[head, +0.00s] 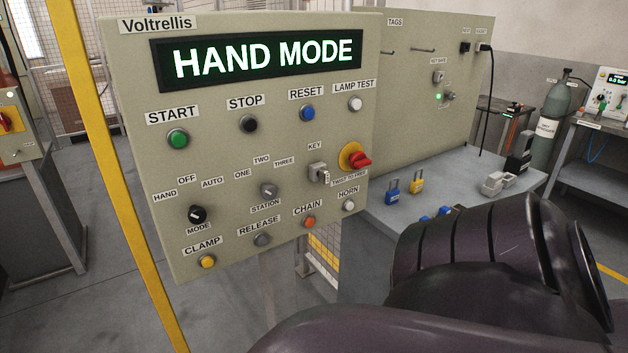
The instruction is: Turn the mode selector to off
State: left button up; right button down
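The mode selector (198,214) is a round black knob at the lower left of the beige Voltrellis panel (215,120). HAND, OFF and AUTO labels (187,180) stand above it, with a MODE label below. The knob's pale mark is small; it seems to point left, towards HAND. A dark part of my arm fills the lower right of the head view, apart from the knob. Neither gripper's fingers can be made out.
A yellow post (110,165) stands just left. A grey bench (455,185) with padlocks is at right.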

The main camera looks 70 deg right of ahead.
aim_at(198, 215)
jog(key=z, duration=1.75)
